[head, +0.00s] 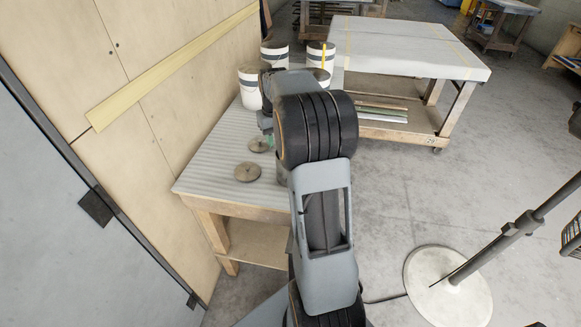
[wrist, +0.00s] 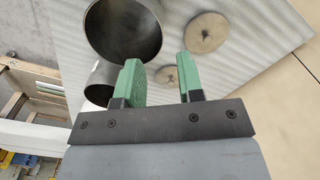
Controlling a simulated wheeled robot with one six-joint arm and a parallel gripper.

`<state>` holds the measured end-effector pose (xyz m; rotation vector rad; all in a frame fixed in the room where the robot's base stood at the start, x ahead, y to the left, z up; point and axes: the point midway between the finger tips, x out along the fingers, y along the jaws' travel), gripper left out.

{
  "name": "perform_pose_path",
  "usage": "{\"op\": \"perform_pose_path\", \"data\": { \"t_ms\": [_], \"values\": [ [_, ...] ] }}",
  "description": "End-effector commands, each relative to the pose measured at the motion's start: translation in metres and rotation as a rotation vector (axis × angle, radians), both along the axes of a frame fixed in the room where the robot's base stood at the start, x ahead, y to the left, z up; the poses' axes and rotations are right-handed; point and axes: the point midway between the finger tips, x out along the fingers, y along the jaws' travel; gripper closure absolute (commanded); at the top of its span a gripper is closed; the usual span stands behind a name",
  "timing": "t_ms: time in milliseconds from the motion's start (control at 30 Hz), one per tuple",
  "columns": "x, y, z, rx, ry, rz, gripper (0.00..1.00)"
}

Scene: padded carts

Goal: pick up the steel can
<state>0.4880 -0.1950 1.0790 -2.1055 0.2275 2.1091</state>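In the wrist view a wide, open steel can (wrist: 124,42) stands at the upper left, its shiny inside showing. A narrower steel cylinder (wrist: 99,78) is beside it, partly hidden by my left finger. My gripper (wrist: 158,66) is open, with two green pads apart and nothing held between them. The left pad overlaps the edge of the cans in the picture; I cannot tell whether it touches. In the head view my arm covers most of this spot; a sliver of grey metal (head: 281,173) shows beside it.
Two wooden discs, a larger (head: 247,172) and a smaller (head: 258,145), lie on the ribbed grey tabletop (head: 213,163). White banded buckets (head: 249,88) stand at its back. A wooden wall is on the left. A padded cart (head: 405,48) is behind; a stand (head: 440,285) is right.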

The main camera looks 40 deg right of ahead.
Motion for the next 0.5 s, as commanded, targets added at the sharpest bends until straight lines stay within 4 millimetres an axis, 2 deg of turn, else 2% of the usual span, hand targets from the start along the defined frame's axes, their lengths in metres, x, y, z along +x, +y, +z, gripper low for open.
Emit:
{"op": "perform_pose_path", "data": {
  "t_ms": [100, 233, 500],
  "values": [
    [0.000, 0.000, -0.022, 0.002, 0.003, 0.001, 0.65],
    [0.000, 0.001, -0.041, 0.000, 0.002, 0.001, 0.65],
    [0.000, 0.001, -0.058, 0.000, 0.000, 0.001, 0.65]
  ]
}}
